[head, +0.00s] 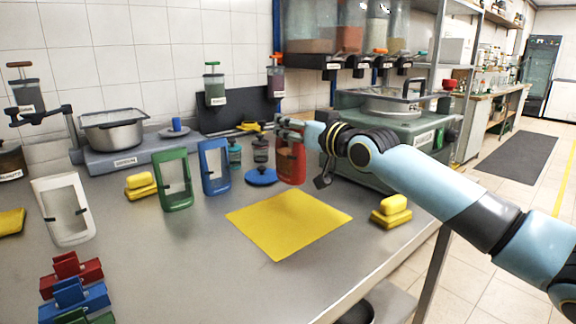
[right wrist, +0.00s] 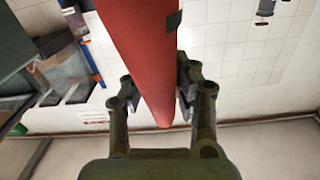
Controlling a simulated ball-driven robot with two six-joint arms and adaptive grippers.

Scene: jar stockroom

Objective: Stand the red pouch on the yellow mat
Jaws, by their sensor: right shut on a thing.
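The red pouch (head: 291,163) is upright behind the far edge of the yellow mat (head: 288,222), which is flat and bare on the steel table. My right gripper (head: 287,130) is at the pouch's upper part, shut on it. In the right wrist view the red pouch (right wrist: 146,65) runs between the two fingers (right wrist: 155,100), edge-on, with a small dark patch on it. The gripper and wrist hide part of its top. I cannot tell whether its lower end touches the table. My left gripper is not in view.
Blue (head: 215,167), green (head: 173,180) and white (head: 64,210) upright frames stand left of the mat. A blue round stand (head: 261,176) is close left of the pouch. Yellow blocks (head: 391,212) sit right of the mat. A green machine (head: 400,130) stands behind.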

